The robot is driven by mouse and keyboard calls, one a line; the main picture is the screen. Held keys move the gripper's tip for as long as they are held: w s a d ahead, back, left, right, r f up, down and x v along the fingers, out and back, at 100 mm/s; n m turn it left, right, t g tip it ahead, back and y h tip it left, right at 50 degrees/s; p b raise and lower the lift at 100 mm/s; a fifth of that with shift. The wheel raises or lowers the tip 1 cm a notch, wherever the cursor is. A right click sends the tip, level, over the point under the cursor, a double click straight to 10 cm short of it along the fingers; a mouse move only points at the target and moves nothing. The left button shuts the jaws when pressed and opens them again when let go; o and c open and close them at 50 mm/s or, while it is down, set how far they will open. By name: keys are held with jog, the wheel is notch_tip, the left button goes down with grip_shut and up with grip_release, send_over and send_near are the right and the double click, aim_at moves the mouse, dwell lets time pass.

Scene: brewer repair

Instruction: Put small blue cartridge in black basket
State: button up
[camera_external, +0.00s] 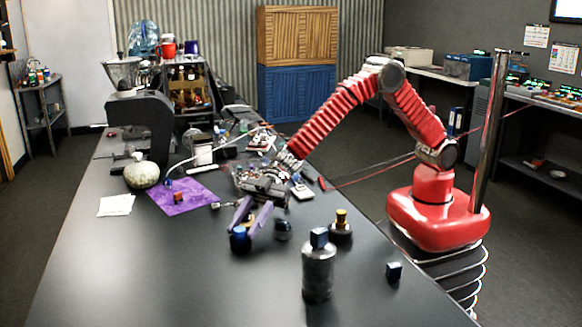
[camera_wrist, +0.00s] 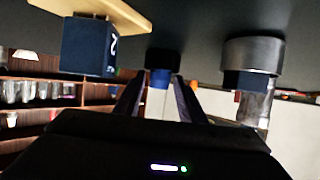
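A small blue cartridge (camera_wrist: 160,78) sits on a round black base and shows between my fingers in the wrist view. In the external view its blue top (camera_external: 239,232) is at the fingertips, low over the dark table. My gripper (camera_external: 247,218) has purple fingers pointing down, spread apart on either side of it; the wrist view shows the fingers (camera_wrist: 159,88) too. I cannot tell whether they touch it. I cannot make out a black basket in either view.
The front left is clear.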

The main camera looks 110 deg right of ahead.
jog(key=shift+o, duration=0.7)
jog(key=shift+r, duration=0.15)
jog(key=v, duration=1.2)
